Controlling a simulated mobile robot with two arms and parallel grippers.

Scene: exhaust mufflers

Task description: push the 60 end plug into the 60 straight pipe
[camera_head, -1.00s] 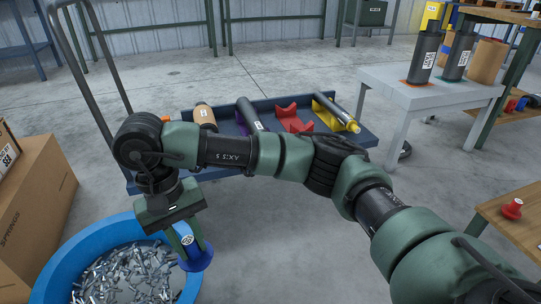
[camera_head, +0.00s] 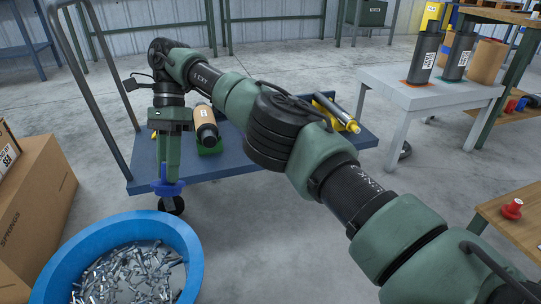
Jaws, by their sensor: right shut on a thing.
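My right gripper (camera_head: 168,172) points down, shut on a blue flanged plug (camera_head: 168,189). I take it as the 60 end plug; its size mark cannot be read. The plug hangs near the front left edge of the blue cart, left of and apart from the tan pipe. That tan pipe (camera_head: 204,117) with a dark end lies on a green cradle. A silver pipe (camera_head: 338,109) lies on a yellow cradle at the cart's right. I cannot tell which pipe is the 60 straight one. My arm hides the cart's middle. My left gripper is not in view.
A blue tub (camera_head: 58,246) of metal bolts stands in front of the cart (camera_head: 240,158). Cardboard boxes (camera_head: 38,203) are at the left. A grey table (camera_head: 432,92) with several cylinders is at the right. A red plug (camera_head: 512,209) sits on a wooden bench.

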